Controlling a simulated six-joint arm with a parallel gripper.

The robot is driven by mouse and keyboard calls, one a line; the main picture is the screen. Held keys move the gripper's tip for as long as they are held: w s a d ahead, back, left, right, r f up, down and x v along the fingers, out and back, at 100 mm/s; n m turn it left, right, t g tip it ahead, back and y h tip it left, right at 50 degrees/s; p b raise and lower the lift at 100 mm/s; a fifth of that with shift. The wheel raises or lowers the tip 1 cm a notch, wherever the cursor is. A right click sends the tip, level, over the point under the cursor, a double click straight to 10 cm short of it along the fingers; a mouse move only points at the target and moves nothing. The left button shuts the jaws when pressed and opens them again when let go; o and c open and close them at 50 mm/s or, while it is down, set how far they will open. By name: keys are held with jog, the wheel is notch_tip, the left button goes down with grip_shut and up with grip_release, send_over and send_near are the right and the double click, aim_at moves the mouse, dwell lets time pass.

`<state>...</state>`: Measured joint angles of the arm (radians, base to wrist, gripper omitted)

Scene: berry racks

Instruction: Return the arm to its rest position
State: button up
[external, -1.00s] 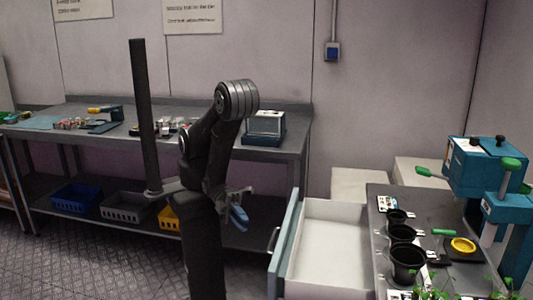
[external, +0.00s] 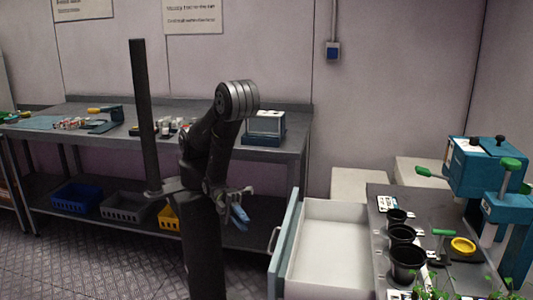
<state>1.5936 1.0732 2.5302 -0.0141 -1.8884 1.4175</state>
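My arm stands in the middle of the external view, folded, with its elbow up and its forearm hanging down. My gripper (external: 240,214) is at the lower end, in front of the column and left of the open drawer. Its blue fingertips point down and to the right. They look close together, but they are too small to tell whether there is a gap. I see no object at the fingertips.
An open white drawer (external: 330,244) juts out right of my gripper. Black pots (external: 405,262) and a teal machine (external: 485,170) stand on the right-hand counter. A long bench (external: 85,143) with small items runs behind, with blue (external: 75,197), grey and yellow bins on its lower shelf.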

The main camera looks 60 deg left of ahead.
aim_at(272, 240)
jog(key=w+d+f, duration=0.2)
jog(key=w+f, duration=0.3)
jog(key=w, duration=0.3)
jog(key=shift+w+f, duration=0.15)
jog(key=shift+w, duration=0.15)
dwell(0.4)
dwell(0.3)
jog(key=s+a+r, duration=0.1)
jog(key=s+r, duration=0.3)
jog(key=s, duration=0.3)
jog(key=shift+s+a+r, duration=0.3)
jog(key=shift+a, duration=0.05)
dwell(0.3)
jog(key=shift+w, duration=0.15)
dwell(0.4)
jog(key=shift+w+d+f, duration=0.3)
jog(key=shift+w+f, duration=0.6)
jog(key=shift+w, duration=0.5)
jog(key=shift+w+d+f, duration=0.35)
jog(key=shift+w+f, duration=0.5)
jog(key=shift+w, duration=0.55)
jog(key=shift+w+d+f, duration=0.3)
jog(key=shift+w+f, duration=0.6)
jog(key=shift+w, duration=0.5)
